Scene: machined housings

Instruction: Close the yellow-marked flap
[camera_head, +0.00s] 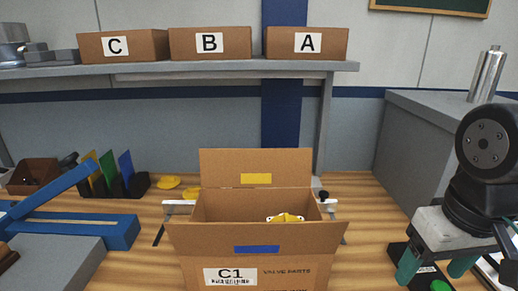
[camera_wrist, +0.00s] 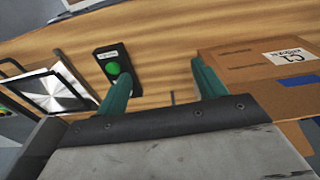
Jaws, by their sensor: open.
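The cardboard box C1 (camera_head: 308,272) stands open on the wooden table. Its far flap (camera_head: 228,168) carries a yellow mark (camera_head: 256,179) and stands up, leaning back. Its near flap (camera_head: 300,238) carries a blue mark (camera_head: 257,249) and is folded outward. A yellow part (camera_head: 286,217) shows inside the box. My gripper (camera_head: 433,266) is open and empty, to the right of the box and apart from it. In the wrist view the green fingers of my gripper (camera_wrist: 160,84) are spread, with the box side (camera_wrist: 240,62) at the right.
A green button on a black base (camera_wrist: 113,68) lies below my gripper. A blue clamp frame (camera_head: 122,232) and coloured plates (camera_head: 107,172) stand left of the box. Boxes C (camera_head: 90,47), B (camera_head: 185,45) and A (camera_head: 330,44) sit on the back shelf. A grey cabinet (camera_head: 405,150) is at the right.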

